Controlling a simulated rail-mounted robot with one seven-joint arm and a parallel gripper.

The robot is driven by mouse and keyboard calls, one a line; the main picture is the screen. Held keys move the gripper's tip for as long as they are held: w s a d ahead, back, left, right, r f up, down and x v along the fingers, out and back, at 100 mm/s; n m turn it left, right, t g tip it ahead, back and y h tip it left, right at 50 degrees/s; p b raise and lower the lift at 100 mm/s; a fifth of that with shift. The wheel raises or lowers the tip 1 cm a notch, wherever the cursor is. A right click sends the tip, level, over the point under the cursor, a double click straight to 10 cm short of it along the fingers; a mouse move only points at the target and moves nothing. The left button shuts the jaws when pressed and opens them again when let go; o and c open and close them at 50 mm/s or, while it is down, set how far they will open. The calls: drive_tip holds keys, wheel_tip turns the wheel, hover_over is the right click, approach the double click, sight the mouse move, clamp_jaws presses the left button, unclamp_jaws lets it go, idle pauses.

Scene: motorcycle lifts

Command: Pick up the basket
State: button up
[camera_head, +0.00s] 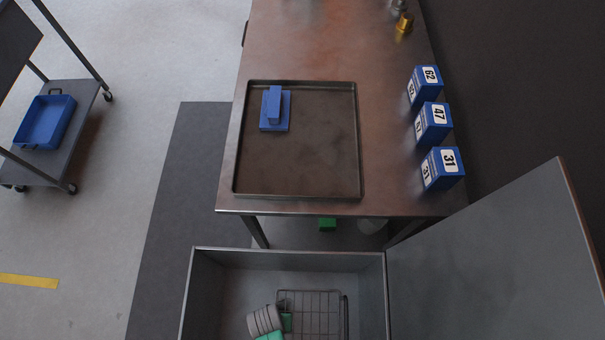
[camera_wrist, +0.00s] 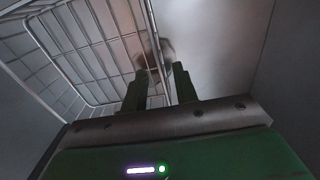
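The basket (camera_head: 312,292) is a grey wire-mesh basket inside an open grey metal box at the bottom of the head view. In the wrist view the basket (camera_wrist: 88,45) fills the upper left, its mesh wall and rim wires close to the camera. My gripper (camera_wrist: 160,72) has two dark green fingers standing apart. A rim wire of the basket runs between them; I cannot tell whether either finger touches it. In the head view my gripper (camera_head: 287,322) is at the basket's left side, inside the box. A blurred brownish shape beyond the fingertips is unclear.
The box (camera_head: 290,256) has upright walls around my gripper, and its open lid (camera_head: 490,270) leans out to the right. Above it stands a metal table with a tray (camera_head: 300,165), a blue object (camera_head: 274,108) and several numbered blue boxes (camera_head: 442,168). A cart stands left.

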drive_tip(key=f, duration=0.1)
drive_tip(key=f+b, duration=0.1)
drive_tip(key=f, duration=0.1)
drive_tip(key=f+b, duration=0.1)
drive_tip(key=shift+s+a+f, duration=0.15)
drive_tip(key=shift+s+f, duration=0.1)
drive_tip(key=shift+f, duration=0.15)
drive_tip(key=shift+r, duration=0.1)
clamp_jaws()
idle(0.8)
